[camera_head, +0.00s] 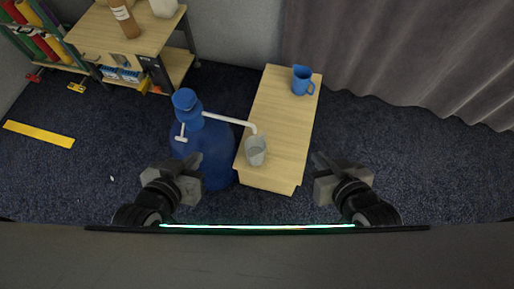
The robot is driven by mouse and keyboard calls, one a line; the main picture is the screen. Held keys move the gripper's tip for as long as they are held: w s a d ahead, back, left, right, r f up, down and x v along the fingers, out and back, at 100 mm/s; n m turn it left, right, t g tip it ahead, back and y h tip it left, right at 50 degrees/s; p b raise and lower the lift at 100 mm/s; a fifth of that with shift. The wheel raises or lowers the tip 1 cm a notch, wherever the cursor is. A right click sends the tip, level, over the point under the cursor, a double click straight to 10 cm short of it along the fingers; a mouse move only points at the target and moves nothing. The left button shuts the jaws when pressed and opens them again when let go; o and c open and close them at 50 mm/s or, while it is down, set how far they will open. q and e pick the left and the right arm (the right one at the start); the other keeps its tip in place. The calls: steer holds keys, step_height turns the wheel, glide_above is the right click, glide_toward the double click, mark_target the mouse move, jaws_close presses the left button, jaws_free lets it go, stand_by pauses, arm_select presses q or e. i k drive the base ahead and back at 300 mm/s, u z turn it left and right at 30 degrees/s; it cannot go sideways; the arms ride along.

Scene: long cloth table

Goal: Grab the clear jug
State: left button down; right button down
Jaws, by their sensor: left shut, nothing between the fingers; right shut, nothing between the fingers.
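A clear, greyish jug (256,150) stands at the near left edge of a light wooden table (280,118). The white spout of a blue water bottle with a pump (210,165) ends just above the jug. My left gripper (194,160) is shut and empty, in front of the blue bottle and left of the jug. My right gripper (318,158) is shut and empty, to the right of the table and apart from the jug. Neither gripper touches the jug.
A blue jug (301,80) stands at the far right end of the table. A wooden shelf unit (125,40) with bottles stands at the back left. A yellow strip (38,134) lies on the dark carpet. A grey curtain (400,55) hangs at the back right.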

mark_target(258, 160)
steer(key=u, duration=2.5)
steer(key=k, duration=1.5)
steer(key=z, duration=1.65)
steer(key=i, duration=0.5)
steer(key=z, duration=0.1)
